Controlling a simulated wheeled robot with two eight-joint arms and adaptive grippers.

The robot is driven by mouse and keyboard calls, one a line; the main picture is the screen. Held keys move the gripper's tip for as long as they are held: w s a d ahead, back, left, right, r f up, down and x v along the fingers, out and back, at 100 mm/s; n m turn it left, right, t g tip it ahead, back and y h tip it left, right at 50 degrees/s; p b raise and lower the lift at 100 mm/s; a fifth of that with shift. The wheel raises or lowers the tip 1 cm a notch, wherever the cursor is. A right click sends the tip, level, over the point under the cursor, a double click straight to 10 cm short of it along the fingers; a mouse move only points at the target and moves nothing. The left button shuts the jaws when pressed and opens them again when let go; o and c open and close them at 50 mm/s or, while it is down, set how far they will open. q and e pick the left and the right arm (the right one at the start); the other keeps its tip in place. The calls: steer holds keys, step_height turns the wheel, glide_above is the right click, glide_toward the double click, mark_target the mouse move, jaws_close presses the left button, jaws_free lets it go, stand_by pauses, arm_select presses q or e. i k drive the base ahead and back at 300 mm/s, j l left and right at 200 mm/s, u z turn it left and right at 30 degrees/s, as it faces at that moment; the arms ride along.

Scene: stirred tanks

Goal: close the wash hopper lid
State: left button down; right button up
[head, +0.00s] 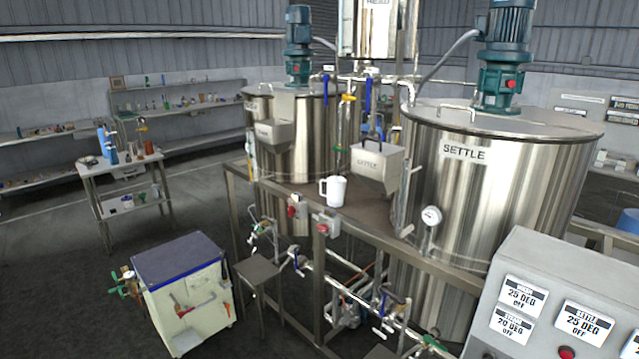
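A steel hopper (275,135) sits on the front of the left tank (318,135). Its small label is too blurred to read for certain, but it is not the hopper marked SETTLE. A flat metal plate (292,104) stands up at the back of this hopper against the tank wall and looks like its lid, raised. The second hopper (378,170), marked SETTLE, is on the right tank (500,190) and has a dark handle at its top. Neither of my grippers is in view.
A white jug (336,190) stands on the brown platform (300,188) between the tanks. Pipes and valves run below. A cream cart (185,290) and a small step (257,270) stand in front. A control panel (545,310) fills the lower right. Floor at left is open.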

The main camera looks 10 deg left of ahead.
mark_target(284, 102)
steer(key=i+j+u, duration=0.1)
steer(key=i+u, duration=0.9)
steer(key=i+j+z, duration=0.25)
steer(key=i, duration=0.15)
steer(key=i+j+z, duration=0.25)
steer(key=i, duration=0.15)
steer(key=l, duration=0.1)
